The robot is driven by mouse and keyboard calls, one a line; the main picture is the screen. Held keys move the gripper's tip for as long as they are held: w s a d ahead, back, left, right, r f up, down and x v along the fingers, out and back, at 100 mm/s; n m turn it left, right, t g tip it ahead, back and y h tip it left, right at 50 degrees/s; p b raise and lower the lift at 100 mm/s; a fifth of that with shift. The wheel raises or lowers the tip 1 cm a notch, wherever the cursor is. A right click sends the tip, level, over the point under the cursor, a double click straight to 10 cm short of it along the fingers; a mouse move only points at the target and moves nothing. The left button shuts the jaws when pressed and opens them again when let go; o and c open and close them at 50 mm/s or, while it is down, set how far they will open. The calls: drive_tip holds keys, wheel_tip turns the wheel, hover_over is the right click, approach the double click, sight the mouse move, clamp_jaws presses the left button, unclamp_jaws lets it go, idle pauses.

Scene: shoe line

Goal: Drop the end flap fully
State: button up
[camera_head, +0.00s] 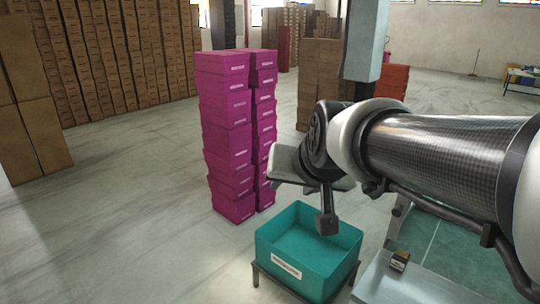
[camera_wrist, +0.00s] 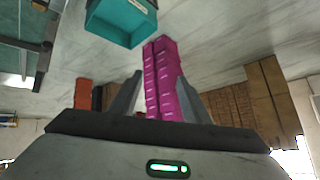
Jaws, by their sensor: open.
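No end flap can be made out for certain in either view. My gripper shows in the wrist view (camera_wrist: 158,92) with its two dark fingers apart and nothing between them that it touches. In the head view my arm reaches in from the right, and the gripper's end (camera_head: 326,220) hangs over the teal bin (camera_head: 345,242). The bin is open-topped, has a white label on its front, and looks empty. It also shows at the top of the wrist view (camera_wrist: 112,28).
Magenta shoe boxes (camera_head: 228,140) stand in tall stacks left of the bin. The bin rests on a dark stand (camera_head: 255,275). A pale bench edge (camera_head: 390,285) with a small brown item (camera_head: 399,260) is at lower right. Open floor lies left.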

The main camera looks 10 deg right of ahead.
drive_tip(key=w+m+t+b, duration=0.2)
drive_tip(key=w, duration=0.9)
drive_tip(key=w+d+f+t+h+b, duration=0.3)
drive_tip(key=w+d+f, duration=0.4)
drive_tip(key=d+f, duration=0.45)
drive_tip(key=s+d+f+m+g+h+b, duration=0.1)
drive_tip(key=s+d+f+m+h+b, duration=0.25)
drive_tip(key=d+f+h, duration=0.45)
drive_tip(key=s+d+f+m+g+h+b, duration=0.1)
drive_tip(key=s+d+f+m+h+b, duration=0.15)
drive_tip(key=s+d+f, duration=0.55)
drive_tip(key=r+x, duration=0.1)
drive_tip(key=x, duration=1.9)
drive_tip(key=shift+w+r+h+b, duration=0.35)
drive_tip(key=shift+w, duration=0.1)
drive_tip(key=shift+d, duration=0.15)
clamp_jaws()
